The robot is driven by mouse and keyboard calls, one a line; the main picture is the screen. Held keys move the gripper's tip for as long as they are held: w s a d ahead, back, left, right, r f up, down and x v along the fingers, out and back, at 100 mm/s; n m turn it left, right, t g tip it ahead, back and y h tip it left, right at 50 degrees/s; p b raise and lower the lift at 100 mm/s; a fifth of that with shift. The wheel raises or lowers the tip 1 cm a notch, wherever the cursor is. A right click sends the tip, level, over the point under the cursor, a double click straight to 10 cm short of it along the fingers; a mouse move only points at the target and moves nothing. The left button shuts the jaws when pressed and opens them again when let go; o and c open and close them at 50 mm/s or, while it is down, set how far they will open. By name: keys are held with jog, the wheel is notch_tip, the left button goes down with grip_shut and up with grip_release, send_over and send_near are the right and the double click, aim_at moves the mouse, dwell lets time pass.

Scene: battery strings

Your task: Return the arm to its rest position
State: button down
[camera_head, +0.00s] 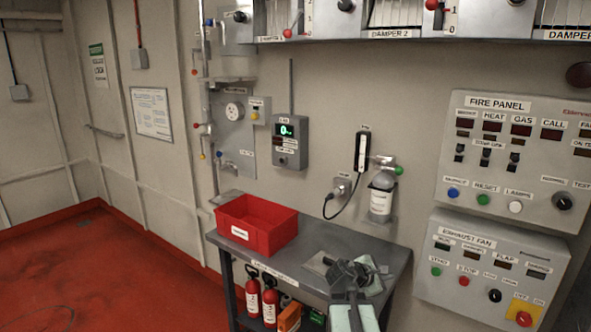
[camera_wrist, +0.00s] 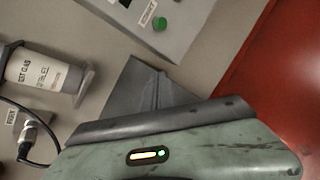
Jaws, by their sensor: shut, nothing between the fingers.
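My gripper (camera_head: 346,272), dark grey with pale green arm parts below it, shows at the bottom centre of the head view, in front of the right part of the grey bench (camera_head: 398,262). It is shut and empty. In the wrist view, my gripper's dark fingers (camera_wrist: 156,88) are together beyond the pale green housing with a small lit indicator. The arm's lower part is cut off by the head view's bottom edge.
A red open bin (camera_head: 262,240) stands on the bench's left part. Red extinguishers (camera_head: 270,305) stand below. A grey gas cylinder (camera_head: 381,203) and cabled handheld device (camera_head: 361,152) hang on the wall. The fire panel (camera_head: 515,160) and exhaust fan panel (camera_head: 490,268) are at right. Red floor is clear at left.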

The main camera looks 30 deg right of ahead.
jog(key=w+a+y, duration=0.1)
jog(key=w+a, duration=0.1)
jog(key=a, duration=0.2)
jog(key=w+a+f+t+y, duration=0.1)
jog(key=w+a, duration=0.1)
jog(key=a, duration=0.3)
jog(key=w+a+f+m+p, duration=0.1)
jog(key=w+a, duration=0.1)
jog(key=a, duration=0.3)
jog(key=shift+w+f+y, duration=0.2)
jog(key=shift+w+y, duration=0.05)
jog(key=shift+y, duration=0.15)
jog(key=s+a+f+m+g+y, duration=0.1)
jog(key=a+f+m+y, duration=0.1)
jog(key=a, duration=0.8)
jog(key=s+a+f+m+g+y, duration=0.1)
jog(key=s+a+f+m+y, duration=0.1)
jog(key=a+m, duration=0.4)
jog(key=s+a+f+m+g+y+p, duration=0.1)
jog(key=a+y, duration=0.4)
jog(key=a, duration=1)
notch_tip(320, 180, down, 2)
jog(key=s+m, duration=0.1)
jog(key=m, duration=0.1)
jog(key=shift+f+m, duration=0.15)
jog(key=shift+m, duration=0.25)
jog(key=shift+a, duration=0.1)
